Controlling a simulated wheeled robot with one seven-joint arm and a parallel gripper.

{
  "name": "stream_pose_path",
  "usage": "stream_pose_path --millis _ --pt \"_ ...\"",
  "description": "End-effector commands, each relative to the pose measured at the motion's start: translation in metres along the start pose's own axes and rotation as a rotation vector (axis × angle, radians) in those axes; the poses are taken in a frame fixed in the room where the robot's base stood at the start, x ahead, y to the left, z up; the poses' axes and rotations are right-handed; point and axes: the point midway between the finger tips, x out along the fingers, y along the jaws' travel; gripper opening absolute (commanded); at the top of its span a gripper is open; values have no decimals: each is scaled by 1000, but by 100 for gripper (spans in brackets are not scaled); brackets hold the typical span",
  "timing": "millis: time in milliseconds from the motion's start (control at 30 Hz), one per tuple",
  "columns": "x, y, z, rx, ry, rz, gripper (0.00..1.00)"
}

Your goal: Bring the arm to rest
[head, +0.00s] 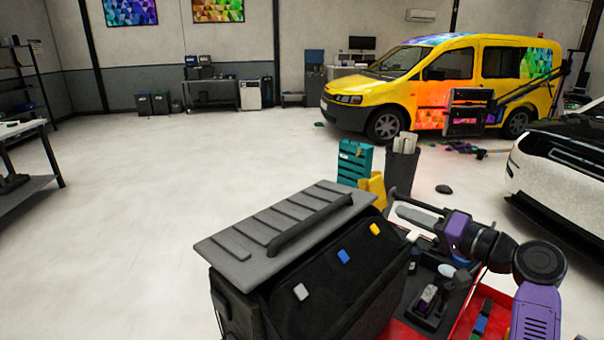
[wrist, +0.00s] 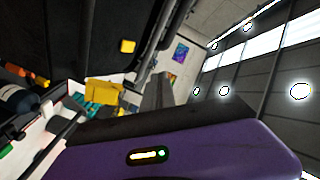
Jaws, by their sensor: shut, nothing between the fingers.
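My purple and black arm is folded at the lower right of the head view. My gripper (head: 406,213) points left, its grey fingers together and empty, above the cart and near its dark tube handle. In the wrist view my gripper (wrist: 160,82) shows as a grey finger shape above a purple housing with a lit indicator. No held object shows in either view. The arm's lower joints are partly cut off by the frame edge.
A tool cart with a grey lid (head: 235,250), dark bag and red tray (head: 470,318) stands close in front. Beyond are a teal crate (head: 354,160), a grey bin (head: 402,168), a yellow van (head: 400,95) and a white car (head: 560,170). The floor at left is open.

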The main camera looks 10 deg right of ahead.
Motion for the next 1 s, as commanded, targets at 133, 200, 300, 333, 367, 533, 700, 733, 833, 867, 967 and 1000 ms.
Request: stream_pose_path --millis 133,200,300,333,367,533,700,733,833,867,967,1000 --pt "-3 5 -27 -22 104 40 0" --pt "-8 5 -46 -57 181 73 0" --pt "-21 18 -54 -103 281 145 0" --pt "-26 24 -53 -117 307 170 0" --pt "-30 28 -51 -132 330 192 0" --pt "-56 52 -27 -213 426 307 0" --pt "-90 70 20 -319 492 419 0" --pt "-96 72 30 -341 500 437 0" --pt "-119 74 63 -413 520 486 0" --pt "-126 72 73 -434 524 498 0" --pt "-148 67 106 -505 529 530 0" --pt "-157 63 120 -532 529 539 0"
